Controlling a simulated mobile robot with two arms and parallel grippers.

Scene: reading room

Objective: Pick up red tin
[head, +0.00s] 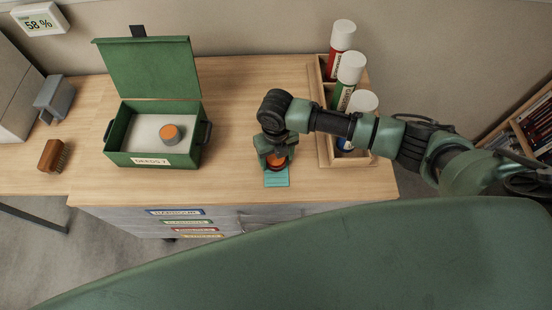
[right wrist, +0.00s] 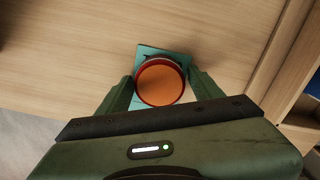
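The red tin (right wrist: 160,84) is round, with an orange top and a red rim. It sits over a small teal card (head: 276,179) near the desk's front edge. My right gripper (head: 276,158) is directly above the tin and partly hides it in the head view. In the right wrist view its two fingers stand on either side of the tin with hardly any gap; I cannot tell whether they press on it. My left gripper is not in view.
An open green box (head: 112,150) at left holds another orange-topped, grey-sided tin (head: 169,134). A wooden rack (head: 325,150) with several white-capped cans (head: 341,38) stands right of my gripper. Desk between box and gripper is clear.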

